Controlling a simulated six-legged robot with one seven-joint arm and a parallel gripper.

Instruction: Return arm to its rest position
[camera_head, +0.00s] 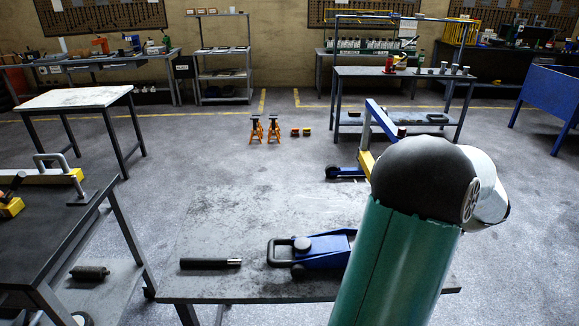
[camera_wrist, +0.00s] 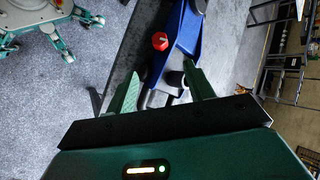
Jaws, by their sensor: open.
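A blue trolley jack (camera_head: 328,252) with a dark loop-shaped end lies on the worn grey table (camera_head: 225,220) in front of me. A black rod (camera_head: 210,263) lies to its left. In the wrist view, a blue jack body (camera_wrist: 186,45) with a red knob (camera_wrist: 159,41) shows beyond my gripper (camera_wrist: 161,70). Its green fingers are apart, with grey and black jack parts in the picture gap between them. I cannot tell how far the jack is from the fingers. In the head view my arm covers the table's right side, and my gripper is hidden.
A dark workbench (camera_head: 60,225) stands close at left. A pale-topped table (camera_head: 75,98) is behind it. Orange jack stands (camera_head: 265,130) and a blue-and-yellow frame (camera_head: 380,122) stand on the floor behind the table. Open floor (camera_head: 200,160) lies between. Shelves line the back wall.

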